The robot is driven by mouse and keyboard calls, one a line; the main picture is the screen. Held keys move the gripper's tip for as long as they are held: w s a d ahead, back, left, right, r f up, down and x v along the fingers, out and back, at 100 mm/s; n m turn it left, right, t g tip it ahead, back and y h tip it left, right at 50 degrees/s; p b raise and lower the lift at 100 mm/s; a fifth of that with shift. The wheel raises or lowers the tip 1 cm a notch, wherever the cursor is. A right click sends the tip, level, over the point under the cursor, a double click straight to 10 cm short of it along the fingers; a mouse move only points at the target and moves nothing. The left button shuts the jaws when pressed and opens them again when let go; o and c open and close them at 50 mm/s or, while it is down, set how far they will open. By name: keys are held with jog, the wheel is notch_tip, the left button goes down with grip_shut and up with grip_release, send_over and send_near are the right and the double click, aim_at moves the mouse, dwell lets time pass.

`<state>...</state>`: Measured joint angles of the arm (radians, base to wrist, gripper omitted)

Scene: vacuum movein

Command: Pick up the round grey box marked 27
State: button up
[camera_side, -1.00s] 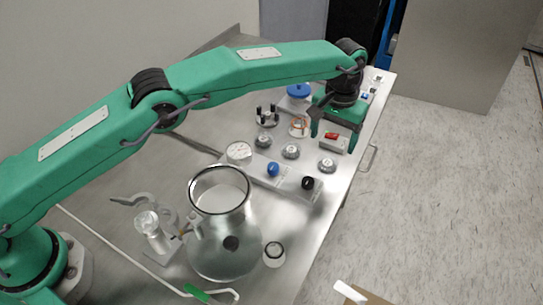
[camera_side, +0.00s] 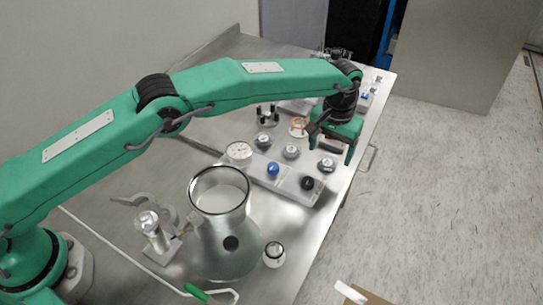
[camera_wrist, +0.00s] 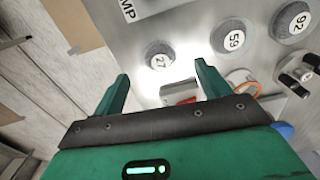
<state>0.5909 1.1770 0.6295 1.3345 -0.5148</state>
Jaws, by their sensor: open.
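The round grey box marked 27 (camera_wrist: 160,54) sits on the grey panel in the wrist view, just beyond the gap between my fingertips. In the side view the same box (camera_side: 327,165) is the rightmost of a row of three similar grey boxes, close to the table's right edge. My gripper (camera_side: 331,151) is open and empty above and just behind it. The box's label is too small to read in the side view.
Similar round boxes marked 59 (camera_wrist: 232,36) and 92 (camera_wrist: 292,19) stand beside it. A black knob (camera_side: 307,183), a blue knob (camera_side: 273,169) and a white gauge (camera_side: 239,152) are nearer the front. A large metal vessel (camera_side: 228,246) stands front left. Floor lies beyond the right edge.

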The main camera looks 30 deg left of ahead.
aim_at(327, 163)
jog(key=shift+f, duration=1.85)
jog(key=c, duration=1.1)
jog(key=shift+o, duration=0.2)
jog(key=shift+r, duration=0.15)
jog(key=shift+r, duration=1.75)
jog(key=shift+s+r, duration=0.1)
jog(key=shift+r, duration=0.2)
jog(key=s+d+r, duration=0.5)
jog(key=s+r, duration=0.1)
jog(key=s, duration=0.4)
jog(key=shift+s+r, duration=0.15)
jog(key=shift+r, duration=0.2)
